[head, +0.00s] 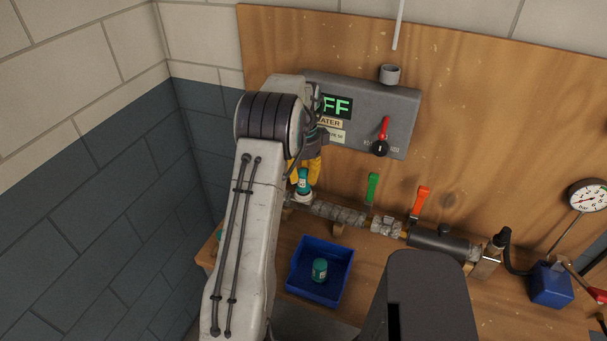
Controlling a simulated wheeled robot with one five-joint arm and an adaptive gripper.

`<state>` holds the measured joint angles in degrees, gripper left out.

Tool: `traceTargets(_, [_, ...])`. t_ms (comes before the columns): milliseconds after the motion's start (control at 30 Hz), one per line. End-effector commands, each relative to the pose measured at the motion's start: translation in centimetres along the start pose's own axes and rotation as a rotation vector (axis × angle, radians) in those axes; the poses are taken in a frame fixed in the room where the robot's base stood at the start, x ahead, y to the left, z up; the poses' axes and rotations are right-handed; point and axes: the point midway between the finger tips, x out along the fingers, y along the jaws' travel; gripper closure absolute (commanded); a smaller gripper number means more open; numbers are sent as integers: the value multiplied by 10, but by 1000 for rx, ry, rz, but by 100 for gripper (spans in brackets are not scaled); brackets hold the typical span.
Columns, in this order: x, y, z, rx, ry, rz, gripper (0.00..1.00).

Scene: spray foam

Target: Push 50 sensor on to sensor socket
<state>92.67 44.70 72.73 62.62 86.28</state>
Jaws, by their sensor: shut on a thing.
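A teal sensor (304,182) stands upright at the left end of the pipe run, over a pale round fitting (303,196) that looks like the sensor socket. My gripper (305,168) has yellow fingers and comes from above, shut on the sensor's top. My arm hides part of the gripper. The sensor's number is too small to read. Whether the sensor is fully seated on the socket cannot be told. A second teal sensor (320,269) stands in a blue bin (300,291).
A grey control box (360,100) with a lit display and red lever hangs behind the gripper. Green (372,188) and orange (421,200) valve handles rise from the pipe to the right. A pressure gauge (588,196) is at far right. Another teal item (219,234) peeks out left of my arm.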

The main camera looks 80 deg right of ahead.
Motion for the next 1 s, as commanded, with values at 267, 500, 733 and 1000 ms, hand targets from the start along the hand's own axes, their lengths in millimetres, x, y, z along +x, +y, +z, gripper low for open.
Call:
traceTargets(267, [6, 0, 0, 0, 0, 0, 100])
traceTargets(500, [11, 0, 0, 0, 0, 1, 100])
traceTargets(733, [12, 0, 0, 0, 0, 0, 100])
traceTargets(1000, [12, 0, 0, 0, 0, 0, 48])
